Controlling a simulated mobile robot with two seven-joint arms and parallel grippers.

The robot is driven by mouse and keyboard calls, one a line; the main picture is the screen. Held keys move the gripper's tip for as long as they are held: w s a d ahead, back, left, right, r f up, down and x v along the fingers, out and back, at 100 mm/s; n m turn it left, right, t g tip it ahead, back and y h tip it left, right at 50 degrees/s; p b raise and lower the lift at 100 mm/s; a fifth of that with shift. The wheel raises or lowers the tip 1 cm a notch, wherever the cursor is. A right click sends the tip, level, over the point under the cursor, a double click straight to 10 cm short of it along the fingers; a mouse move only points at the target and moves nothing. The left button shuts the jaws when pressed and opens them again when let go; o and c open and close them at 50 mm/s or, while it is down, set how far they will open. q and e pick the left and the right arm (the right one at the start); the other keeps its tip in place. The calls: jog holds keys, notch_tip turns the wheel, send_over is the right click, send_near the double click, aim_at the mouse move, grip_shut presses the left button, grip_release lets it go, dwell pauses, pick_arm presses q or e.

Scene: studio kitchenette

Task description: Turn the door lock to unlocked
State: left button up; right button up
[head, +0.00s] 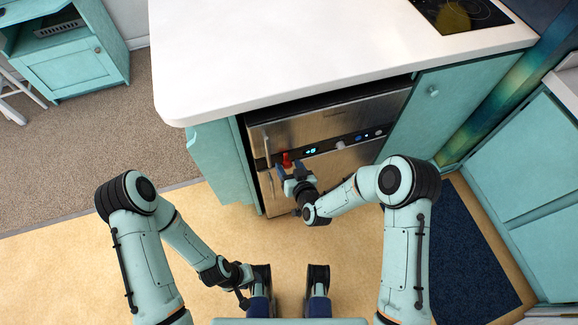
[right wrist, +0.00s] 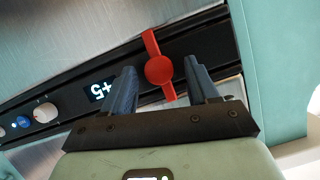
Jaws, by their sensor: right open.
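The door lock is a red turn knob with a bar handle (right wrist: 158,70) on the black control strip of a steel appliance. In the right wrist view its bar lies across the strip, roughly at right angles to it. It also shows as a small red shape in the head view (head: 286,159), partly hidden by my gripper. My right gripper (head: 289,171) is open, with one finger on each side of the red knob; I cannot tell whether either touches it. My left gripper (head: 240,279) hangs low, away from the appliance; its fingers are not clear.
The steel appliance (head: 335,120) sits under a white counter (head: 300,45) between teal cabinet panels. Its strip has a lit display (right wrist: 102,90), a white knob (right wrist: 46,112) and a blue button (right wrist: 23,122). A dark blue mat (head: 465,255) lies on the floor at right.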

jog(key=shift+w+a+f, duration=0.1)
jog(key=shift+w, duration=0.2)
jog(key=c, duration=1)
jog(key=shift+c, duration=0.2)
